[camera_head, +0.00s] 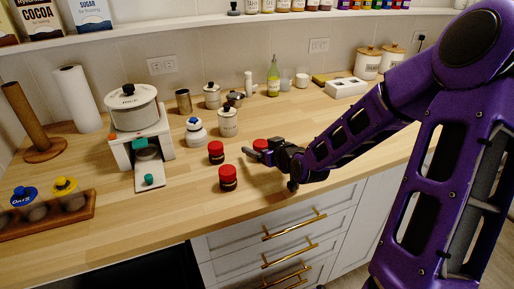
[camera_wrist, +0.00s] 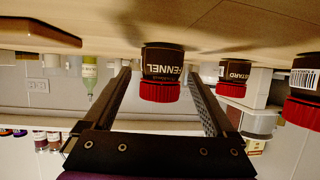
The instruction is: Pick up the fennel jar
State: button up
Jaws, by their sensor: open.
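The fennel jar (camera_wrist: 162,66), dark-labelled with a red lid, stands on the counter. The wrist view is upside down, so the jar hangs from the top there, its label reading FENNEL. My gripper (camera_wrist: 160,82) is open, with one finger on each side of the jar in that view. I see gaps between the fingers and the jar. In the head view, the red-lidded jar (camera_head: 261,145) at my gripper (camera_head: 257,152) appears to be the fennel one, partly hidden by a finger.
A mustard jar (camera_wrist: 235,75) and another red-lidded jar (camera_wrist: 302,95) stand nearby; they match the two jars (camera_head: 216,152) and (camera_head: 228,178) left of my gripper. A white canister (camera_head: 228,122) and a green bottle (camera_head: 273,77) stand behind.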

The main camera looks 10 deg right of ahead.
jog(key=c, duration=1.4)
